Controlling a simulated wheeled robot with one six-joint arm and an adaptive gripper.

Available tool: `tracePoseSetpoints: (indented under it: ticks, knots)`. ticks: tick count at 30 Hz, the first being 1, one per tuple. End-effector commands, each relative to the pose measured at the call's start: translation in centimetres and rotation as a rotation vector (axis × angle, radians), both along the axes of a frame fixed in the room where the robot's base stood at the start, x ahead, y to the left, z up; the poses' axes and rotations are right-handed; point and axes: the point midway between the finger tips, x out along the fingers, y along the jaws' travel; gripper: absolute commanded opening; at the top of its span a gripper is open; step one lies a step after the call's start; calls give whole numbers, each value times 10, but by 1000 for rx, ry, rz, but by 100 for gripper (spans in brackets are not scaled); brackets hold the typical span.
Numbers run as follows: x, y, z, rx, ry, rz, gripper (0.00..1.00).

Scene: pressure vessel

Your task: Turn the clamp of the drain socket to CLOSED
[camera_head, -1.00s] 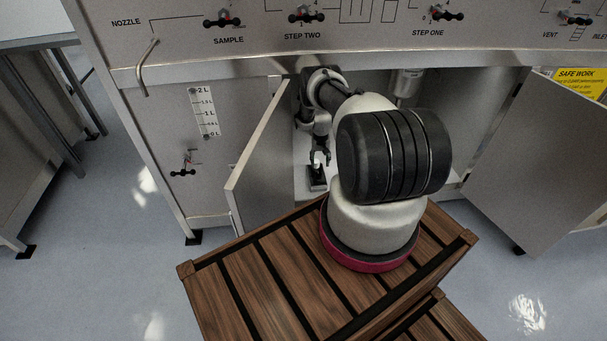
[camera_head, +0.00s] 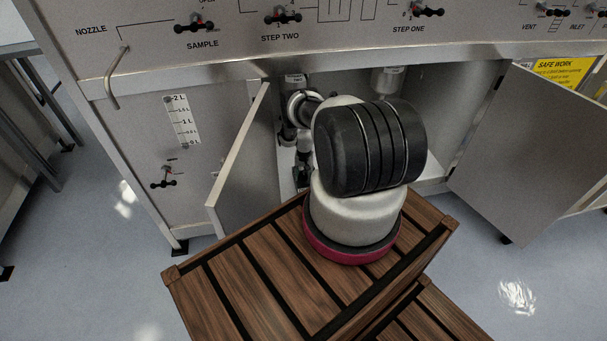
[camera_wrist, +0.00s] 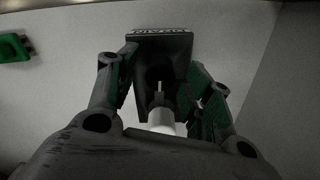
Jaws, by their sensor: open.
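In the wrist view a dark drain socket (camera_wrist: 160,45), with an inverted label on its edge, stands against the pale cabinet surface. A white cylindrical piece with a thin pale pin (camera_wrist: 161,115) shows in front of its dark opening. My gripper (camera_wrist: 160,85) is open, with one finger on each side of the socket. Whether the fingers touch it is unclear. The clamp and its position cannot be made out clearly. In the head view my arm reaches into the open cabinet and hides much of this spot.
An open cabinet door (camera_head: 240,160) stands left of my arm and another (camera_head: 535,150) to the right. A green object (camera_wrist: 14,48) lies at the wrist view's left. A white cylinder (camera_head: 388,78) hangs inside the cabinet. A bent nozzle pipe (camera_head: 113,80) is at the front left.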

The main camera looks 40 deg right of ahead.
Motion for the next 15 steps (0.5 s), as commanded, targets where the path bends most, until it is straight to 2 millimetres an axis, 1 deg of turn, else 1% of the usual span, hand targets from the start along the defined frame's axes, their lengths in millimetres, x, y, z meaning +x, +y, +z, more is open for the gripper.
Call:
tracePoseSetpoints:
  ticks: [4, 8, 9, 11, 12, 15]
  knots:
    - [0, 0, 0, 0, 0, 0, 51]
    - [0, 0, 0, 0, 0, 0, 27]
    - [0, 0, 0, 0, 0, 1, 20]
    - [0, 0, 0, 0, 0, 1, 9]
    - [0, 0, 0, 0, 0, 1, 5]
    - [0, 0, 0, 0, 0, 7, 5]
